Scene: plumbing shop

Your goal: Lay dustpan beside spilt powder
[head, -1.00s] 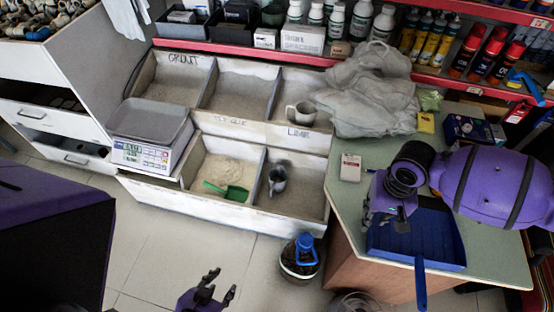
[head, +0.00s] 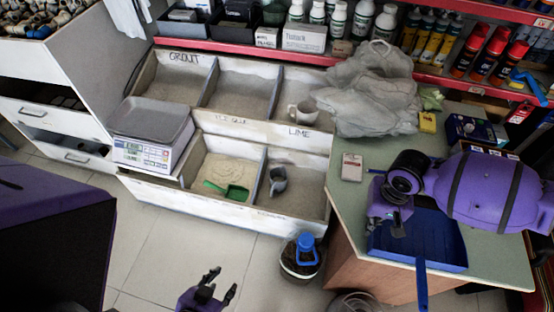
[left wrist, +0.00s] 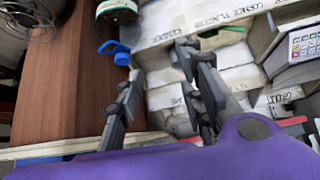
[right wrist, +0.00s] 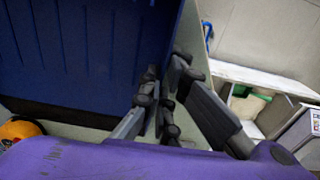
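The blue dustpan (head: 432,240) lies on the counter at the right, its handle (head: 422,288) sticking out past the front edge. It fills the upper left of the right wrist view (right wrist: 80,50). My right gripper (right wrist: 166,72) is at the dustpan's left rim, with its fingers close together; whether they pinch the rim is unclear. In the head view the right gripper (head: 386,218) is partly hidden by its own wrist. My left gripper (head: 220,284) is open and empty over the floor at the bottom; it also shows in the left wrist view (left wrist: 155,62). I cannot make out spilt powder on the floor.
A bucket with a blue-topped bottle (head: 303,256) stands by the counter (head: 345,205). Floor at lower left-centre is clear.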

